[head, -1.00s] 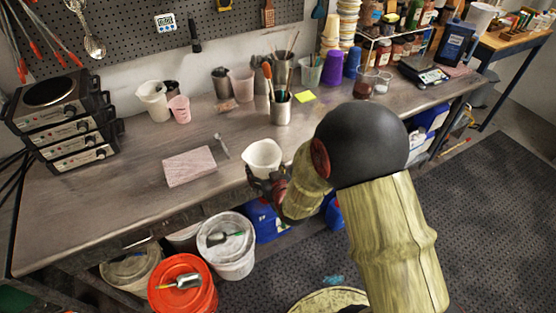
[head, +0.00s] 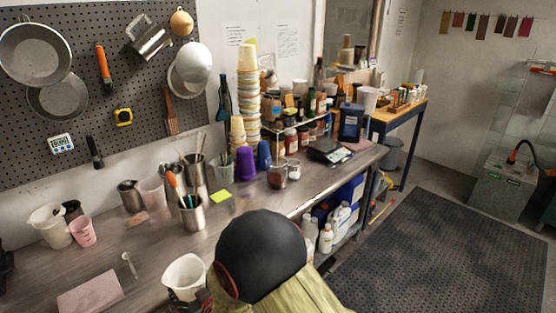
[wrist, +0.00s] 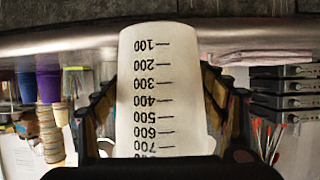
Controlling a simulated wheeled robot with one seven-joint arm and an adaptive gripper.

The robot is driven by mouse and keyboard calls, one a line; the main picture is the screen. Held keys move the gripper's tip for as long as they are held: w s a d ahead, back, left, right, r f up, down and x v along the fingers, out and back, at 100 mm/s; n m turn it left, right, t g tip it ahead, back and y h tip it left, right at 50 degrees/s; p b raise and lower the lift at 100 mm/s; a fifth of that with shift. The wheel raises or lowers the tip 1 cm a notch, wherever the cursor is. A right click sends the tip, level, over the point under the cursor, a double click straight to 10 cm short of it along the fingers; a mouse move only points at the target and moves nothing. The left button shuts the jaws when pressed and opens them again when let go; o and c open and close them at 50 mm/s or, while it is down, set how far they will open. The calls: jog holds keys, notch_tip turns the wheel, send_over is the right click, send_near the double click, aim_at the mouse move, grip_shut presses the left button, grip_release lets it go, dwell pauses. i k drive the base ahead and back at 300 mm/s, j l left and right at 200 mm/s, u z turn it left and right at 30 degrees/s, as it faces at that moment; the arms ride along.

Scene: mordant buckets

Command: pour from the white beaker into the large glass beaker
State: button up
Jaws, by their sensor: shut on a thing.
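The white beaker (head: 184,275) is upright at the front edge of the bench in the head view. My gripper (head: 203,300) is shut on it, mostly hidden behind my arm. In the wrist view, which is upside down, the beaker (wrist: 160,95) shows its black volume marks between the two fingers of my gripper (wrist: 162,100). A clear glass beaker (head: 277,178) with something dark reddish low in it stands farther right along the bench, well apart from my gripper. A smaller glass (head: 294,170) stands beside it.
A metal pot of tools (head: 192,215), a yellow note (head: 220,196) and purple cups (head: 245,163) stand behind. A scale (head: 328,150) is right of the glasses. A pink pad (head: 90,291) and a spoon (head: 130,265) lie left. A dark floor mat (head: 450,250) is clear.

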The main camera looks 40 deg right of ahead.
aim_at(277, 173)
jog(key=l+u, duration=0.15)
jog(key=l, duration=0.55)
jog(key=l+u, duration=0.1)
jog(key=l, duration=0.6)
jog(key=k+l+u, duration=0.15)
jog(key=l, duration=0.55)
jog(key=k+l+u, duration=0.1)
jog(key=l, duration=0.6)
